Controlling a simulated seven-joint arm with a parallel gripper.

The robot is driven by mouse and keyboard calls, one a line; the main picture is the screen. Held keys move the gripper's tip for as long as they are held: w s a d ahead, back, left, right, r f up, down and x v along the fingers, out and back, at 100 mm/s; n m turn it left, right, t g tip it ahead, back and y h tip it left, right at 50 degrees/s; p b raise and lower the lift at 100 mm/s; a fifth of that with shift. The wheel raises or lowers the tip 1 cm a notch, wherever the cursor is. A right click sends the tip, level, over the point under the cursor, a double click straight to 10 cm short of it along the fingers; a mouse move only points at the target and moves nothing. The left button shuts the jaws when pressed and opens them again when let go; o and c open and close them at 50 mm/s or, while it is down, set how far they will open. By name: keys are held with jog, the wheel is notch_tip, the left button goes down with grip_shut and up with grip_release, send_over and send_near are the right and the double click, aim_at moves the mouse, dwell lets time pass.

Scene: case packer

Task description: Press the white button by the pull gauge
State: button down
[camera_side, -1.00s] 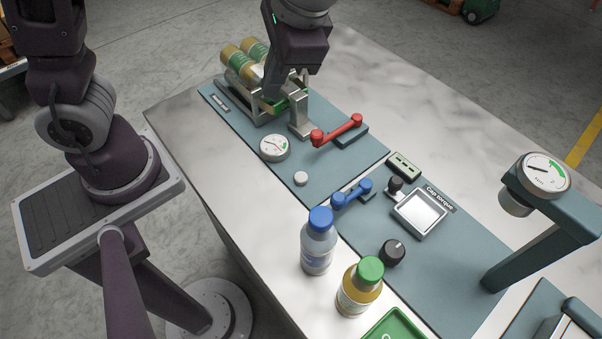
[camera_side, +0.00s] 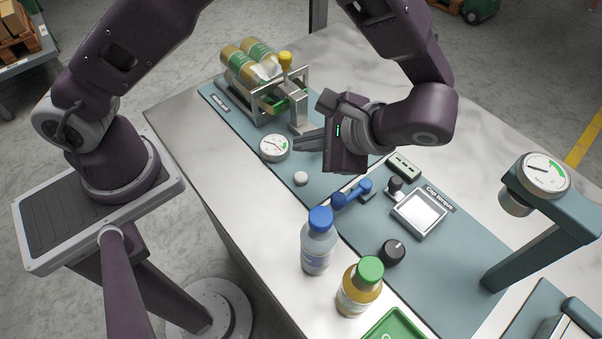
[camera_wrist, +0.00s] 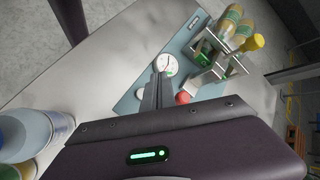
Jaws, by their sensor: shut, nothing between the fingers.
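The white button (camera_side: 301,178) is a small round knob on the blue-grey mat, just in front of the round white pull gauge (camera_side: 275,148). In the wrist view the gauge (camera_wrist: 166,63) shows beyond the fingertips. A pale bit left of the fingers there may be the button, mostly hidden. My gripper (camera_side: 297,144) is shut and empty. In the side view its fingers point left, with their tips beside the gauge and up-picture of the button; their height above the mat is hard to tell.
A metal rack (camera_side: 262,103) with bottles stands behind the gauge. A blue handle (camera_side: 352,194) lies right of the button. A blue-capped bottle (camera_side: 318,245) and a green-capped bottle (camera_side: 360,288) stand nearer the front. A red part (camera_wrist: 183,98) shows beside my fingers.

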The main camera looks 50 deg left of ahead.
aim_at(303, 178)
jog(key=shift+f, duration=3.15)
jog(key=shift+f, duration=0.45)
jog(key=shift+s+a+f, duration=0.15)
jog(key=shift+s+f, duration=0.1)
jog(key=shift+f, duration=0.45)
jog(key=shift+r, duration=0.1)
dwell(0.4)
jog(key=shift+r, duration=0.25)
jog(key=shift+w+r, duration=0.2)
jog(key=shift+r, duration=2.4)
